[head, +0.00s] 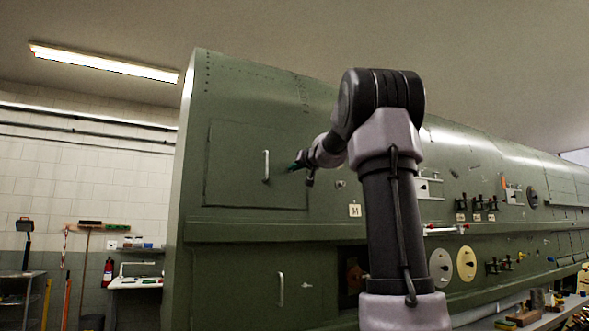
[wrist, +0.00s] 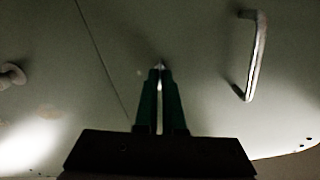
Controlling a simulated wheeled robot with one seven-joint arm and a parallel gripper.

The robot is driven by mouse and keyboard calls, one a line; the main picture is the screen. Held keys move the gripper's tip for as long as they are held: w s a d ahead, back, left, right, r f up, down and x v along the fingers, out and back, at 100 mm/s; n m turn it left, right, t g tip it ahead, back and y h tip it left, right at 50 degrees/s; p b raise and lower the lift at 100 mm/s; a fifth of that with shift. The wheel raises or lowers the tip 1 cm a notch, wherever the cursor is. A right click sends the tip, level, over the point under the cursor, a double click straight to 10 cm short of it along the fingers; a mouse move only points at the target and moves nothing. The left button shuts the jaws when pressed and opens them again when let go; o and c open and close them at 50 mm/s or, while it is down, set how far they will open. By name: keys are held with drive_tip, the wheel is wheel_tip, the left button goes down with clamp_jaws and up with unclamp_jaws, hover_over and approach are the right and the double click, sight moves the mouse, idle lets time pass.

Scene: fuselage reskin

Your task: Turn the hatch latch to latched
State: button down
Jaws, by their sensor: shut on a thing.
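The upper hatch (head: 232,190) is a flat green panel in the fuselage side, with a pale bar handle (head: 266,166). The handle also shows in the wrist view (wrist: 257,55). My gripper (head: 293,167) reaches the hatch's right part, right of the handle. In the wrist view my gripper (wrist: 160,72) has its dark green fingers nearly together, with a small pale piece, the hatch latch (wrist: 160,66), at the tips. The fingers hide most of the latch, so I cannot tell its angle. A panel seam runs left of the fingers in the wrist view.
A small knob (wrist: 12,75) stands off the panel at the left of the wrist view. A lower panel with a handle (head: 281,289) is below the ledge. A white label (head: 355,210) and several fittings line the fuselage to the right.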

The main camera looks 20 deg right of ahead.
drive_tip(key=shift+d+f+m, duration=0.1)
drive_tip(key=shift+f+m, duration=0.05)
drive_tip(key=shift+m, duration=7.15)
drive_tip(key=c, duration=1)
unclamp_jaws()
drive_tip(key=shift+s, duration=0.15)
